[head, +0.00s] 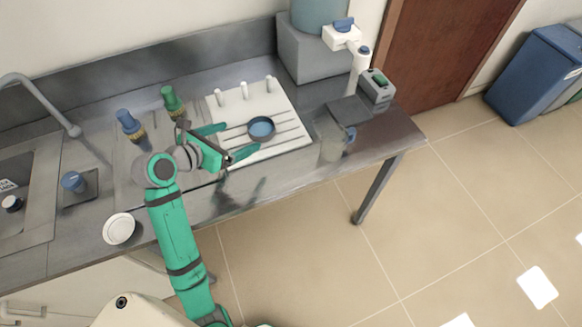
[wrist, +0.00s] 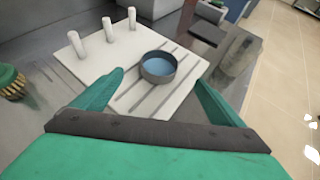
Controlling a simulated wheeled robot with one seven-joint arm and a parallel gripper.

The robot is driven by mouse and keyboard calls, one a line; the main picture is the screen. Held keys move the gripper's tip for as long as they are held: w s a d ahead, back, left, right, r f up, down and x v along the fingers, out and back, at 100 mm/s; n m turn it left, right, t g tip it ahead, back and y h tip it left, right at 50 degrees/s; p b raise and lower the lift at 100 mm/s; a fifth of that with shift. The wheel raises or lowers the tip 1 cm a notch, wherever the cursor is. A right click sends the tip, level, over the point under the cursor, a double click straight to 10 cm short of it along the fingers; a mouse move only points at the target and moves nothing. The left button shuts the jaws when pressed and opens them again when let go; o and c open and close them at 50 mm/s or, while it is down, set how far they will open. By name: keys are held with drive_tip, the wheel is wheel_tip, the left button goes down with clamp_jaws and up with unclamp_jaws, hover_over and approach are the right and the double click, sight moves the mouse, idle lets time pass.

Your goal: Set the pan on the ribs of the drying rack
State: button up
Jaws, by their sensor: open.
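The pan (head: 261,129) is a small round dark-rimmed dish with a blue inside. It sits upright on the ribbed part of the white drying rack (head: 284,92), and it also shows in the wrist view (wrist: 158,67). The rack, seen in the wrist view (wrist: 85,69) too, has ribs and a row of three white pegs along its back. My gripper (head: 244,140) is open, its green fingers apart and empty, reaching over the rack. In the wrist view its fingers (wrist: 160,88) spread to either side of the pan, with gaps between; I see no contact.
Blue (head: 131,127) and green (head: 172,102) brushes or bottles stand left of the rack. A white bowl (head: 119,229) is at the counter's front edge. A clear jug (head: 331,143), a scale (head: 350,110) and a grey box (head: 310,57) stand right and behind.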

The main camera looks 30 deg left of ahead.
drive_tip(key=w+d+r+t+h, duration=0.2)
drive_tip(key=w+d+h, duration=0.1)
drive_tip(key=d, duration=0.6)
drive_tip(key=w+d+r+t+h, duration=0.2)
drive_tip(key=w+d, duration=0.1)
drive_tip(key=d, duration=0.6)
drive_tip(key=s+d+r+n+t+h, duration=0.2)
drive_tip(key=d+r+n+t, duration=0.15)
drive_tip(key=d, duration=0.45)
drive_tip(key=s+d+r+n+t+h, duration=0.25)
drive_tip(key=d+n, duration=0.25)
drive_tip(key=d, duration=0.4)
drive_tip(key=s+d+f+n+g+y, duration=0.1)
drive_tip(key=s+f+n+g+y, duration=0.1)
drive_tip(key=s+f+n, duration=0.4)
drive_tip(key=s+d+f+n+g+y, duration=0.1)
drive_tip(key=s+f+n+y, duration=0.4)
drive_tip(key=s+n, duration=0.8)
drive_tip(key=s+d+f+n+g+y, duration=0.1)
drive_tip(key=s+f+n+g+y, duration=0.2)
drive_tip(key=s+f+n, duration=0.5)
drive_tip(key=shift+s+d+n+g+y, duration=0.15)
drive_tip(key=shift+s+n+g+y, duration=0.35)
drive_tip(key=shift+s+n, duration=0.35)
drive_tip(key=shift+w, duration=0.1)
